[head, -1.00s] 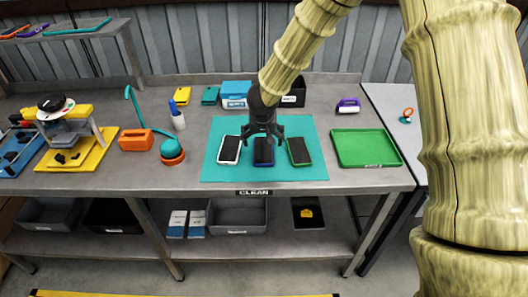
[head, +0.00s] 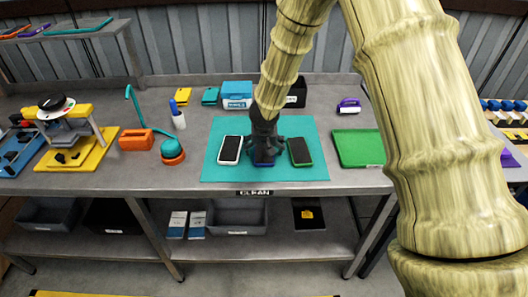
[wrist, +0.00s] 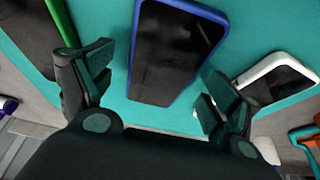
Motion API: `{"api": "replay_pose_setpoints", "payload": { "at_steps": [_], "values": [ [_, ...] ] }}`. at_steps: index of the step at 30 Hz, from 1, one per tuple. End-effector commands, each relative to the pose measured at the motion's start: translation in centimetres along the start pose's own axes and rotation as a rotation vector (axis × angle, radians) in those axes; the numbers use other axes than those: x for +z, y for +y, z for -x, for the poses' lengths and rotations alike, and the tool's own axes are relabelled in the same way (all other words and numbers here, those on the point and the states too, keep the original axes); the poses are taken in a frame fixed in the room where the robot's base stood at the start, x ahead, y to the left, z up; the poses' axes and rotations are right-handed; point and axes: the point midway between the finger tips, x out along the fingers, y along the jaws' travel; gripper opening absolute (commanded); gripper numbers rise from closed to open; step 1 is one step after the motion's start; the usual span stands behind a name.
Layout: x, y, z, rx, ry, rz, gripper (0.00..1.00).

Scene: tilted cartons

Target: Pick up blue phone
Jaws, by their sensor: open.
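The blue phone (head: 264,162) lies on the teal mat (head: 222,174) between two other phones, mostly hidden behind my gripper in the head view. In the wrist view the blue phone (wrist: 172,50), with a dark screen and blue rim, lies between and just beyond my fingertips. My gripper (wrist: 150,92) is open and empty, one finger on each side of the phone's near end. In the head view my gripper (head: 265,150) is low over the phone. Whether the fingers touch the phone or mat cannot be told.
A white-rimmed phone (head: 230,150) lies close on the left and a green-rimmed phone (head: 300,151) close on the right. A green tray (head: 360,148) is further right. An orange-and-teal lamp (head: 172,151) stands left of the mat. The mat's front strip is clear.

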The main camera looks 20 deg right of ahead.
Motion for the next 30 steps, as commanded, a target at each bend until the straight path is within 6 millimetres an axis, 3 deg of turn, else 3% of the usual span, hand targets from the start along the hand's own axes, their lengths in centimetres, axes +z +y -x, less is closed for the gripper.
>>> {"api": "replay_pose_setpoints", "payload": {
  "at_steps": [3, 12, 23, 30],
  "values": [
    [0.0, 0.0, 0.0, 0.0, 0.0, 0.0, 0.87],
    [0.0, 0.0, 0.0, 0.0, 0.0, 0.0, 0.35],
    [-0.1, 0.0, 0.3, -0.002, 0.0, -0.001, 0.35],
    [-1.0, 0.0, 2.4, -0.003, 0.001, -0.004, 0.35]
  ]
}}
